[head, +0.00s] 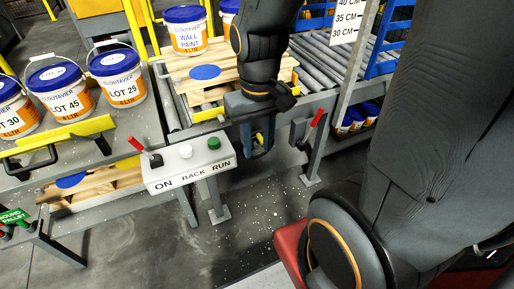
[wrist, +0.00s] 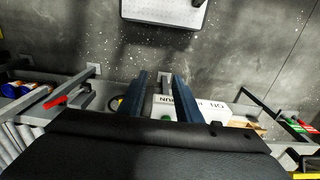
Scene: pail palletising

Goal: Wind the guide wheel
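My gripper (head: 258,150) hangs in front of the conveyor's front edge, just right of the control box, in the head view. In the wrist view its two blue fingers (wrist: 160,97) stand apart with nothing seen between them but the background. A dark ring (wrist: 117,103), partly hidden behind the left finger, may be the guide wheel; I cannot tell for sure. No guide wheel shows clearly in the head view, where my arm and gripper cover that part of the frame.
The white control box (head: 188,165) marked ON, BACK, RUN stands left of my gripper. A red-handled lever (head: 318,118) is to its right. The floor in front is clear.

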